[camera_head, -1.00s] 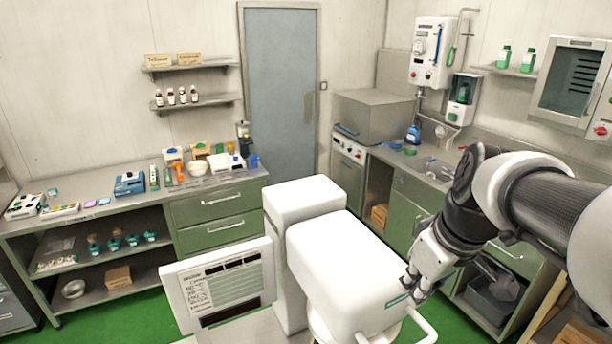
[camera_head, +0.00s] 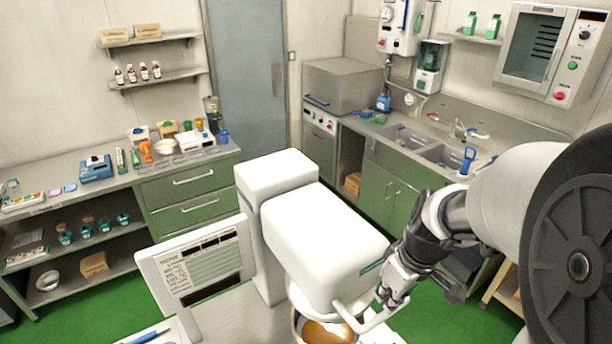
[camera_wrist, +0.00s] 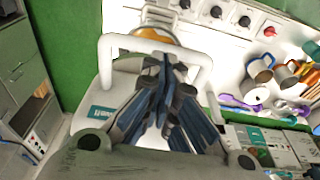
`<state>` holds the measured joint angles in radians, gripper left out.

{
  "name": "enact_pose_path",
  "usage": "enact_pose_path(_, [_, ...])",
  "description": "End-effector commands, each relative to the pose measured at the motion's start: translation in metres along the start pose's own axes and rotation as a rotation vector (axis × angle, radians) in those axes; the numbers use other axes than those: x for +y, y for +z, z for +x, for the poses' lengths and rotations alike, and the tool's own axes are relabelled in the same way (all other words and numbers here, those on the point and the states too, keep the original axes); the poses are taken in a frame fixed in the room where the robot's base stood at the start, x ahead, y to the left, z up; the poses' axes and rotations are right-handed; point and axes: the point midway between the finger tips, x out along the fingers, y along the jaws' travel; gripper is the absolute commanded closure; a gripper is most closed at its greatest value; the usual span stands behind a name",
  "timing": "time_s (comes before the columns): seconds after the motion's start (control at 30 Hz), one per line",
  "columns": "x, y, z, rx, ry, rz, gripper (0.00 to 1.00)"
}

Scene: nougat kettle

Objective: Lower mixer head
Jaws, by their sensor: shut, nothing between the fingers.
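The mixer head (camera_head: 325,245) is a large white rounded box joined to a white column (camera_head: 275,180) in the head view. A white bar handle (camera_head: 368,325) sticks out from its front end. A bowl (camera_head: 328,334) with brown content shows partly below it. My gripper (camera_head: 384,297) is at the front of the head, by the handle. In the wrist view my shut fingers (camera_wrist: 165,72) overlap the U-shaped handle (camera_wrist: 105,65), with nothing gripped; I cannot tell if they touch it. The teal label on the head (camera_wrist: 102,112) also shows there.
A bench with tools (camera_head: 100,195) is at the left, a sink counter (camera_head: 400,150) at the right. In the wrist view, knobs (camera_wrist: 215,12) and cups (camera_wrist: 262,68) lie beyond the handle. Green floor is open between.

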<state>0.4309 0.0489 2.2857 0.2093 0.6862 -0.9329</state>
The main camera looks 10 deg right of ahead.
Motion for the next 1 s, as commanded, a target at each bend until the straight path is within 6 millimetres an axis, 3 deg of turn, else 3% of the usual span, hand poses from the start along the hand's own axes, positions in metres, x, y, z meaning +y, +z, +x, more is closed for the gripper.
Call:
enact_pose_path(0.2, [0.0, 0.0, 0.02, -0.001, 0.0, -0.001, 1.0])
enact_pose_path(0.77, [0.0, 0.001, 0.026, 0.0, 0.001, 0.0, 1.0])
enact_pose_path(1.0, [0.0, 0.005, 0.05, -0.001, 0.0, 0.0, 1.0])
